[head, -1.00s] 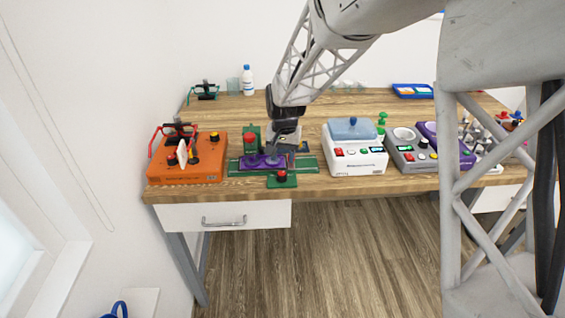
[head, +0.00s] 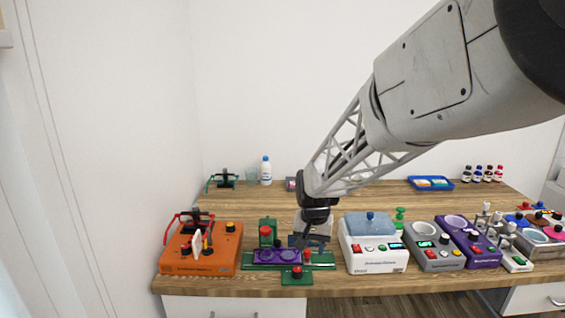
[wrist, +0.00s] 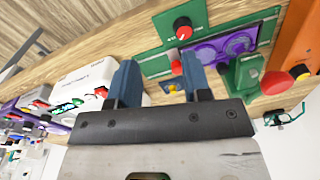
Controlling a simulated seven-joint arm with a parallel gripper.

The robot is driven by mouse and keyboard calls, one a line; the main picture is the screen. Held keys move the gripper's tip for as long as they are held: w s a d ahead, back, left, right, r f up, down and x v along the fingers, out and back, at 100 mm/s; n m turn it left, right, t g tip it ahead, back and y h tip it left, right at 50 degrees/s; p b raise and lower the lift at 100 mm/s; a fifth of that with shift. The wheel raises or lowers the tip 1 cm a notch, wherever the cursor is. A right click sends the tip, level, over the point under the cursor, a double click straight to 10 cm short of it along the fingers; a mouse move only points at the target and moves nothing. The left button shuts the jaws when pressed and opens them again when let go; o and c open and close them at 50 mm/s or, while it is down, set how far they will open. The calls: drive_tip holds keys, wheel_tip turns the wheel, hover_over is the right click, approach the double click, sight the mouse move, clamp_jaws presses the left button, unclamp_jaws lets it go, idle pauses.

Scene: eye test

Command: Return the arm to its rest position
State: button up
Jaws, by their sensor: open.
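My gripper (head: 312,242) hangs from my arm over the desk, close to a green device with a purple plate (head: 277,256). In the wrist view my gripper (wrist: 160,78) shows two blue fingers spread apart with nothing between them. The purple plate (wrist: 222,47) and the green device's base (wrist: 180,22) lie beyond the fingertips. In the head view my gripper partly hides the green device's right side. I cannot tell the exact gap between the fingertips and the device.
An orange device (head: 202,252) stands left. A white box with a blue lid (head: 373,246) stands close on the right, then a grey device (head: 434,247) and a purple one (head: 468,243). A white bottle (head: 266,171) and blue tray (head: 431,184) sit at the back. The desk's middle back is mostly clear.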

drive_tip(key=s+d+r, duration=0.3)
drive_tip(key=s, duration=0.7)
drive_tip(key=s+d+r+n+t, duration=0.1)
drive_tip(key=s+d+r, duration=0.2)
drive_tip(key=s, duration=0.8)
drive_tip(key=s+d+r+n+t, duration=0.1)
drive_tip(key=s+d+r, duration=0.2)
drive_tip(key=s, duration=0.8)
drive_tip(key=shift+s+d+h, duration=0.15)
drive_tip(key=shift+d+h, duration=0.15)
drive_tip(key=shift+d, duration=0.45)
drive_tip(key=shift+r, duration=0.1)
